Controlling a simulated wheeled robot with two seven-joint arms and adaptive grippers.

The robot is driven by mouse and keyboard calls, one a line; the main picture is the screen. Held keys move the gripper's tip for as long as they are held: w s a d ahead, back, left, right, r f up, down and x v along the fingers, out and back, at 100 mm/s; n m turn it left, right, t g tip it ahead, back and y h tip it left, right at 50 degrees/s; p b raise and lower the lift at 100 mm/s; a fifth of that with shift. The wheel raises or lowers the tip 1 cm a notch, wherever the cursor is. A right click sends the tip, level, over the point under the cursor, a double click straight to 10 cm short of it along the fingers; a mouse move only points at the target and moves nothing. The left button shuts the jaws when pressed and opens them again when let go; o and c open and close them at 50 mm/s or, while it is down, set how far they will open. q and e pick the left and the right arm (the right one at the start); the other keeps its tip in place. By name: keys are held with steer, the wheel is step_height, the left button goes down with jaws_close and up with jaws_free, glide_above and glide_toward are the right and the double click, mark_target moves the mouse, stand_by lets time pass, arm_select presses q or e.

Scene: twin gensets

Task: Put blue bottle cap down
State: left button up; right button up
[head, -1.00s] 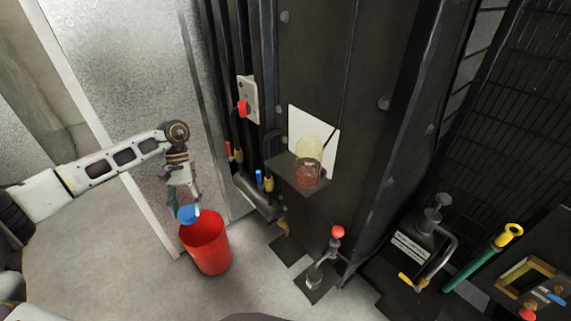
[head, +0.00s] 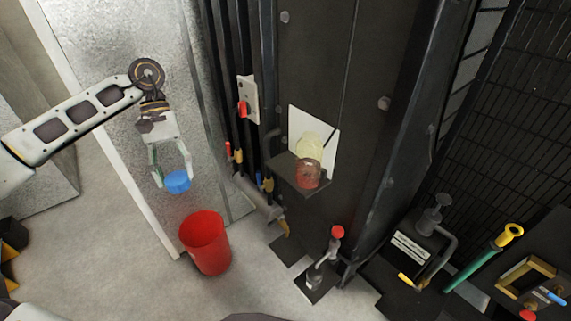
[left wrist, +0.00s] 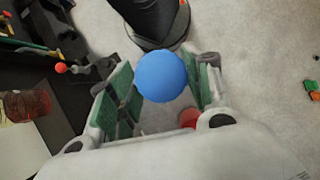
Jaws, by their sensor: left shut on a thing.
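The blue bottle cap (head: 178,182) is held between the fingertips of my left gripper (head: 172,174), which points down. In the head view it hangs just above and left of the rim of a red bucket (head: 205,244). In the left wrist view the cap (left wrist: 161,76) is a round blue disc between the two green finger pads of the gripper (left wrist: 160,82). A bit of the red bucket (left wrist: 188,117) shows behind it. My right gripper is not in view.
A jar with a yellowish top and red lower part (head: 308,168) stands on a small dark shelf (head: 285,174) on the cabinet. A red-knobbed lever (head: 337,232) stands on the floor. Pale floor (head: 110,250) left of the bucket is clear.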

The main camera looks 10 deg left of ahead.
arm_select(q)
steer(key=s+d+r+n+t+h, duration=0.2)
steer(key=s+d+r+n+t, duration=0.1)
steer(key=s+d+r+n, duration=0.2)
steer(key=d+r+n, duration=0.1)
steer(key=d+n, duration=0.1)
steer(key=d, duration=0.1)
steer(key=shift+d+n, duration=0.2)
steer(key=shift+n, duration=0.1)
stand_by(0.4)
steer(key=shift+w+d+n+t, duration=0.1)
steer(key=shift+w+n+t, duration=0.2)
steer(key=shift+n+t, duration=0.15)
